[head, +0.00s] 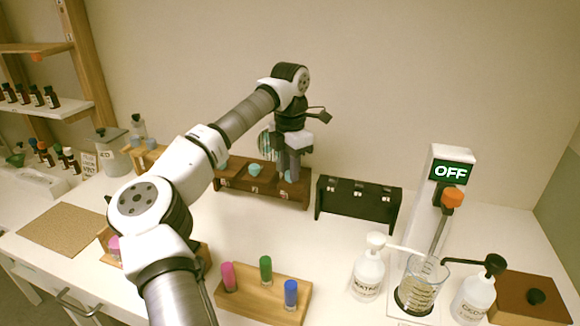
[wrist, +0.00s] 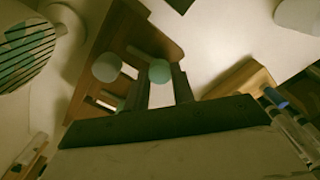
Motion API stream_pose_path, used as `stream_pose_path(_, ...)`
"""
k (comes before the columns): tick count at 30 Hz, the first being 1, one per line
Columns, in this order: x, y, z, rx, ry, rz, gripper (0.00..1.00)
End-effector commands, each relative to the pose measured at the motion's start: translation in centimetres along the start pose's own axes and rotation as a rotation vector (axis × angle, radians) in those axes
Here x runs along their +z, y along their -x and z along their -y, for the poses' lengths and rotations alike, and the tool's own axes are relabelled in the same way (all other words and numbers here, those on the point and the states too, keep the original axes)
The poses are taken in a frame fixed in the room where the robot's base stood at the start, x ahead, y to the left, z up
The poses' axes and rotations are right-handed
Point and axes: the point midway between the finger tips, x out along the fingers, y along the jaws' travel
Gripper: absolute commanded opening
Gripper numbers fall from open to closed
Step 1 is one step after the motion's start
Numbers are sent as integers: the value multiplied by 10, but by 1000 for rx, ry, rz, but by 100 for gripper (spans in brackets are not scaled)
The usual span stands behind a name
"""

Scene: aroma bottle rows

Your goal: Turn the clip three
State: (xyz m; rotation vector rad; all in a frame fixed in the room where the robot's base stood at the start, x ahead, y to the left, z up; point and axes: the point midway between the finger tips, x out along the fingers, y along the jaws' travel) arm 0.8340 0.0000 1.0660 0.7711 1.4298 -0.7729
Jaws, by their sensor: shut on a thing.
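My gripper (head: 290,168) reaches down to the right end of a dark brown wooden rack (head: 262,190) at the back of the table. In the wrist view its two fingers (wrist: 162,92) are closed around a teal round-topped piece (wrist: 159,71). A paler round top (wrist: 106,67) stands beside it in the same rack, apart from the fingers. In the head view another teal round top (head: 255,169) sits at the rack's middle. The gripped piece is partly hidden by the fingers. I cannot tell which part is clip three.
A black stand (head: 358,197) with small metallic pieces is just right of the rack. A wooden block (head: 258,294) holds pink, green and blue vials in front. Pump bottles (head: 368,274), a glass beaker (head: 420,287) and a device showing OFF (head: 451,171) stand at right.

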Motion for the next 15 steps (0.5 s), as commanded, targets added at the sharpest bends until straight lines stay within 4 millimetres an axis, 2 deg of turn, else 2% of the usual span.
stream_pose_path(15,0,1,0,4,456,0,2)
